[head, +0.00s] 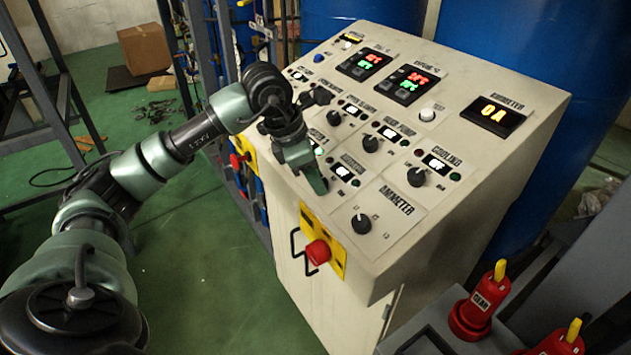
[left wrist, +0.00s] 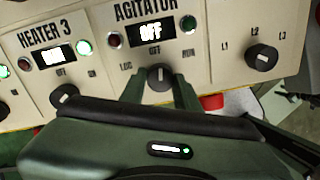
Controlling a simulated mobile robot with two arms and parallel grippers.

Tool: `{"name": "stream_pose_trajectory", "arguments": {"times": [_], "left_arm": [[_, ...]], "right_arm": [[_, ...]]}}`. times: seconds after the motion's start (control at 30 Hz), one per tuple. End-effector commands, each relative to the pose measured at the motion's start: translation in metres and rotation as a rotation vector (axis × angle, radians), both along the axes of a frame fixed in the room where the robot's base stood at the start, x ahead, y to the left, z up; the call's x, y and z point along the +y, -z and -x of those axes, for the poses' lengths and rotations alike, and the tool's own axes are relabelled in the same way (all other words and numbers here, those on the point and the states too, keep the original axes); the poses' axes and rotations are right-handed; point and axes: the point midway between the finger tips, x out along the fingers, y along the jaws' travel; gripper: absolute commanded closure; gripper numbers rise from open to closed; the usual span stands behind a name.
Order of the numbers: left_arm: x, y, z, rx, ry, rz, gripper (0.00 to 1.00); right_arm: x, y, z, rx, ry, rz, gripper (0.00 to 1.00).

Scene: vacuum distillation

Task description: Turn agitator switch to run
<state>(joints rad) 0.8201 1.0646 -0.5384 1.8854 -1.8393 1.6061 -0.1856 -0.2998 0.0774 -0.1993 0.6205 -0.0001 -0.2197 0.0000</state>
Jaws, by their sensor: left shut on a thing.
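The agitator switch (left wrist: 160,76) is a black round knob below the AGITATOR label in the left wrist view. Its white mark points up at OFF, with LOC at left and RUN at right. The agitator display (left wrist: 151,32) reads OFF; the small display also shows in the head view (head: 345,172). My left gripper (left wrist: 161,84) is shut on the knob, one green finger on each side. In the head view my left gripper (head: 318,184) is at the console's front left and hides the knob. My right gripper is not in view.
The console (head: 480,150) carries several similar knobs close by, including the ammeter knob (head: 362,223) and the heater 3 knob (left wrist: 64,95). A red emergency button (head: 318,252) sits on the front face below. Blue drums (head: 520,35) stand behind.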

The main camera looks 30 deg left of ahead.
Motion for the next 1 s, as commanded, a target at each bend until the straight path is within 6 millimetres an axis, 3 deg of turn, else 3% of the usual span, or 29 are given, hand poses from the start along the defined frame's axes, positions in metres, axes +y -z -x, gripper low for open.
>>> {"name": "stream_pose_trajectory", "arguments": {"times": [0.4, 1.0], "left_arm": [[0.0, 0.002, -0.002, -0.06, 0.356, -0.131, 1.0], [-0.001, -0.001, -0.002, -0.12, 0.76, -0.277, 1.0]], "right_arm": [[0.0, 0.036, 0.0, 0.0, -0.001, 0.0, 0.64], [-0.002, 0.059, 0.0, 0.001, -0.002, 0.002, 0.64]]}}
